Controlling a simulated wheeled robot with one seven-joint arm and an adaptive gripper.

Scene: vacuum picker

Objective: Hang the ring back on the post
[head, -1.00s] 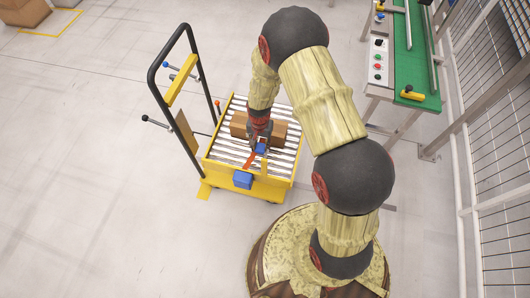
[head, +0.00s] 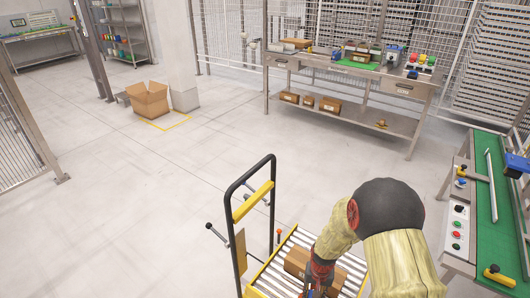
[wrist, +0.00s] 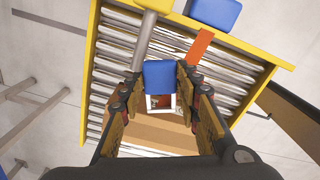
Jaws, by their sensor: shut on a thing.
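My gripper (wrist: 158,82) is shut on a blue block-like piece (wrist: 160,77), which sits between its fingertips in the wrist view. A white-edged square frame with a dark red middle (wrist: 160,103) shows just under the blue piece; I cannot tell whether they are one part. I cannot make out a clear ring shape. A grey rod (wrist: 145,42) runs up behind the blue piece; I cannot tell whether it is the post. In the head view my gripper (head: 318,284) is low over the cart, partly cut off by the bottom edge.
The yellow roller cart (wrist: 185,12) carries a cardboard box (head: 297,263) beneath my gripper. Its black handle frame (head: 238,225) rises at the left. A workbench (head: 340,66) stands at the back, a green conveyor (head: 490,215) at the right. The floor to the left is open.

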